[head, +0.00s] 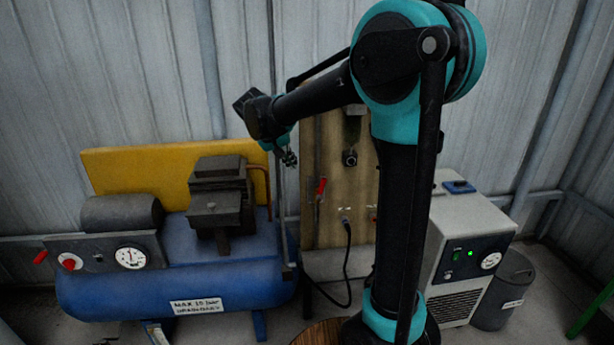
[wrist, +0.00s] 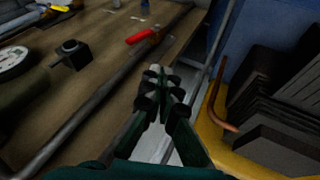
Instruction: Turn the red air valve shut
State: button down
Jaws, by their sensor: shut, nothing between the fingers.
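A valve with a red lever (head: 320,187) sits on a pipe on the upright wooden board (head: 335,130). The lever stands nearly upright, roughly in line with the pipe. The red lever also shows in the wrist view (wrist: 139,37), beyond my fingertips and a little to their left. My gripper (head: 290,158) is above and left of the lever in the head view, apart from it. In the wrist view my gripper (wrist: 163,82) has its fingers together and empty.
A blue compressor tank (head: 180,285) with a gauge (head: 130,257), a red knob (head: 69,262) and a red handle (head: 40,257) stands left. A yellow panel (head: 130,168) is behind it. A grey dryer cabinet (head: 465,255) and bin (head: 505,290) stand right. A black hose (head: 348,260) hangs below the board.

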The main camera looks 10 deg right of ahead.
send_near(322, 186)
jog(key=w+a+f, duration=0.1)
jog(key=f, duration=0.1)
jog(key=w+a+f, duration=0.1)
jog(key=w+a, duration=0.1)
jog(key=shift+f, duration=0.4)
jog(key=shift+w+d+f, duration=0.1)
jog(key=shift+d+f, duration=0.2)
jog(key=shift+d, duration=0.4)
jog(key=shift+d+f, duration=0.25)
jog(key=shift+d, duration=0.5)
jog(key=shift+w+d+f, duration=0.1)
jog(key=shift+d+f, duration=0.2)
jog(key=shift+d, duration=0.4)
jog(key=shift+d, duration=0.15)
jog(key=shift+d+y, duration=0.1)
jog(key=shift+y, duration=0.2)
